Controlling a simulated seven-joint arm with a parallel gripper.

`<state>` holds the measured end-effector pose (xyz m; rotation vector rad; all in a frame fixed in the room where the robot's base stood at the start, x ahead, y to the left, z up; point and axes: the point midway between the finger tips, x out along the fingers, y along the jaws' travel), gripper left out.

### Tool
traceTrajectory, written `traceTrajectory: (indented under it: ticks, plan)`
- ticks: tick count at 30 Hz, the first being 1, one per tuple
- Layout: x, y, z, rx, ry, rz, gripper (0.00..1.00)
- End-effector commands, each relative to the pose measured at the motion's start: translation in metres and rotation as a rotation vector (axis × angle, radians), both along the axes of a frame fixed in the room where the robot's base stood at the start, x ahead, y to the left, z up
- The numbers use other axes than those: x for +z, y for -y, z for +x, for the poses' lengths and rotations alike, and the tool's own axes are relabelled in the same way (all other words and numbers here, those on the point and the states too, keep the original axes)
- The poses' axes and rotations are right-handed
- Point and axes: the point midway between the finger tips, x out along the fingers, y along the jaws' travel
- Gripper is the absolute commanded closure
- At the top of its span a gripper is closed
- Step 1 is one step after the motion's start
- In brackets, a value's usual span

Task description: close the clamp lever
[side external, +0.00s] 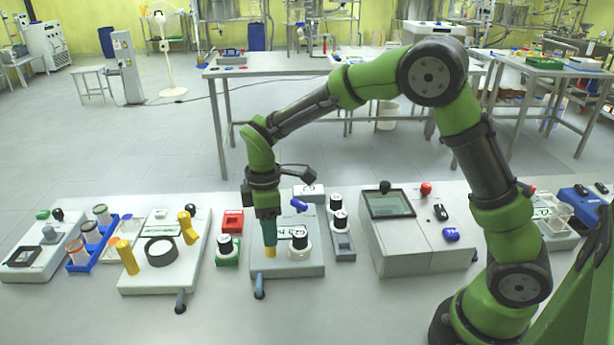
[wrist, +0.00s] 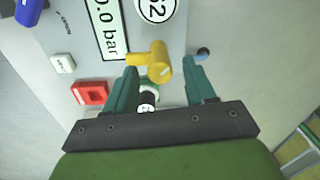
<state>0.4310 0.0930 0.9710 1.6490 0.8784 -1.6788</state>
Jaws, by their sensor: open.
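The yellow clamp lever (wrist: 158,62) stands up from a grey panel unit in the wrist view, between my fingertips. My gripper (wrist: 161,72) is open, with one teal finger on each side of the lever; contact is not clear. In the side view my gripper (side external: 265,228) points down at the middle grey unit (side external: 285,271), and the yellow lever (side external: 270,252) shows just below its fingers. The unit carries a "0.0 bar" label (wrist: 106,27) and a round white-topped part marked 52 (wrist: 157,6). The lever's base is partly hidden in the side view.
A blue handle (side external: 299,205) and a dark front handle (side external: 259,287) are on the same unit. Another unit with yellow levers (side external: 188,229) is further left; a screen box (side external: 390,204) is right.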

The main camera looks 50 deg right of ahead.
Motion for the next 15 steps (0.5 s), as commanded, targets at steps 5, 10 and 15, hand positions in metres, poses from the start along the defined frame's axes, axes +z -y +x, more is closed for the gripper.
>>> traceTrajectory:
  ticks: [5,10,15]
  plan:
    - [-0.0020,0.0000,0.0000,0.000,0.001,0.000,0.45]
    - [-0.0018,0.0000,-0.0001,0.000,0.000,0.000,0.53]
    - [-0.0016,0.0000,0.0000,0.000,0.000,0.000,0.79]
